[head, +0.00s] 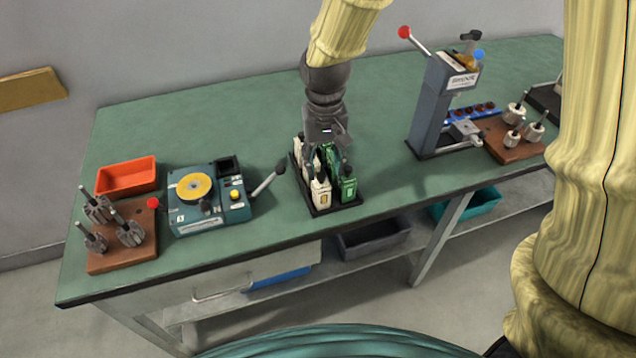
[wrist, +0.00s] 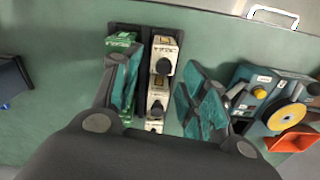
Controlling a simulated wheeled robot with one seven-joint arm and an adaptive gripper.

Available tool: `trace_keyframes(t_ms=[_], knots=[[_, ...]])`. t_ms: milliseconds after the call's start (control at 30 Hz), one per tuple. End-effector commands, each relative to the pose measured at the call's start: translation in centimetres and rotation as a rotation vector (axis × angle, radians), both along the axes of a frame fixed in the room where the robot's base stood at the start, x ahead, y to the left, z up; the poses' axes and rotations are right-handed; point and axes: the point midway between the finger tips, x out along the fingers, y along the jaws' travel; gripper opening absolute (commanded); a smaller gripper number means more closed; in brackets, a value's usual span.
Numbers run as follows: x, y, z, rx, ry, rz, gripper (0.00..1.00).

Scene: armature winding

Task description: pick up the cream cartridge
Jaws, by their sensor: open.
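Several cream cartridges stand in a row in a dark rack (head: 318,211) on the green bench, with green cartridges (head: 348,185) in the row beside them. The front cream cartridge (head: 320,192) shows clearly in the head view. In the wrist view the cream cartridges (wrist: 164,50) run down the middle, with dark round knobs on top. My gripper (head: 327,150) is above the rack, pointing down. In the wrist view my gripper (wrist: 155,95) is open, its teal-padded fingers either side of the cream row. The left finger overlaps the green cartridges (wrist: 122,40). Nothing is held.
A teal winding machine (head: 208,197) with a yellow disc and a red-knobbed lever (head: 270,178) stands left of the rack. An orange bin (head: 126,177) and a brown block of armatures (head: 122,235) are further left. A grey press (head: 447,105) stands right, with clear bench between.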

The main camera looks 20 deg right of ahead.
Motion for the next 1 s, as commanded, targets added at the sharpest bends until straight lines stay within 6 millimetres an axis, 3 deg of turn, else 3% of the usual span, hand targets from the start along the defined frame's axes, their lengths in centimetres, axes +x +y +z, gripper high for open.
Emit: trace_keyframes(t_ms=[233,567,1000], knots=[[0.1,0.6,-3.2,-0.001,0.002,0.012,0.43],[0.1,0.6,-4.8,0.000,0.001,0.011,0.43],[0.1,0.4,-9.3,-0.001,0.000,0.009,0.43]])
